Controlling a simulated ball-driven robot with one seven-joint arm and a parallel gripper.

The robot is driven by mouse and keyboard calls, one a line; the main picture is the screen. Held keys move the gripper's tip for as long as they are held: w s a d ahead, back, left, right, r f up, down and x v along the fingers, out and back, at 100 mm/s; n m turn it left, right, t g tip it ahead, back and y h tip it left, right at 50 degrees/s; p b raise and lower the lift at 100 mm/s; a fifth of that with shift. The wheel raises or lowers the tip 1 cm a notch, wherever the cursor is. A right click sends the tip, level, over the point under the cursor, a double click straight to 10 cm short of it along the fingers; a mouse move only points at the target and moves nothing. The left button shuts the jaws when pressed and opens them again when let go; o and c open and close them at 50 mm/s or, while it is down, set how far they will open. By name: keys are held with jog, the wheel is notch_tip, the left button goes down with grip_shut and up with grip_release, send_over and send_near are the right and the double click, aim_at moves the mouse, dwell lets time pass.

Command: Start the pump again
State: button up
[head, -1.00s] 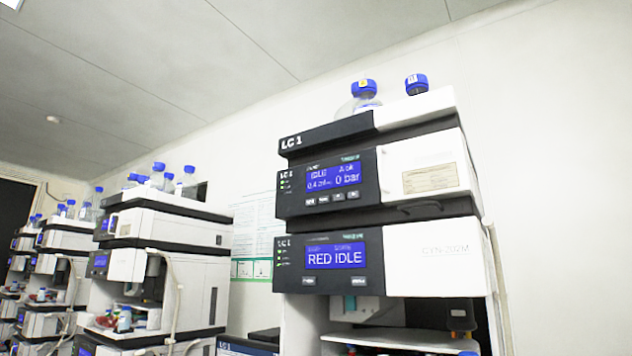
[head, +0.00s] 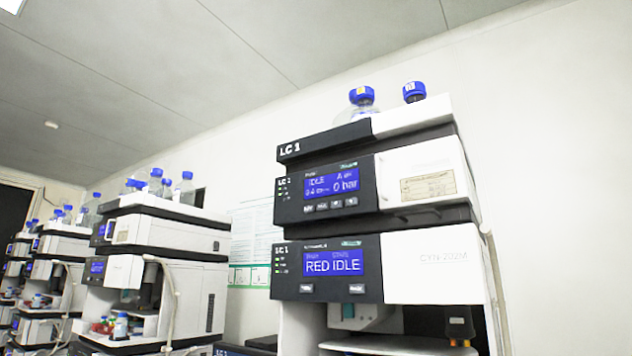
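The LC 1 stack (head: 390,220) stands right of centre in the head view. Its upper module, the one with the bar reading, has a blue display (head: 332,184) showing IDLE and 0 bar. A row of small buttons (head: 329,205) sits under that display. The module below has a display (head: 335,262) reading RED IDLE, with two buttons (head: 331,288) under it. Small green lights show at the left of both panels. My gripper is not in view.
Blue-capped bottles (head: 362,97) stand on top of the LC 1 stack. More stacks (head: 155,255) with bottles line the left side. A hose (head: 170,300) hangs at the nearer left stack. A poster (head: 252,235) is on the wall between them. The right wall is bare.

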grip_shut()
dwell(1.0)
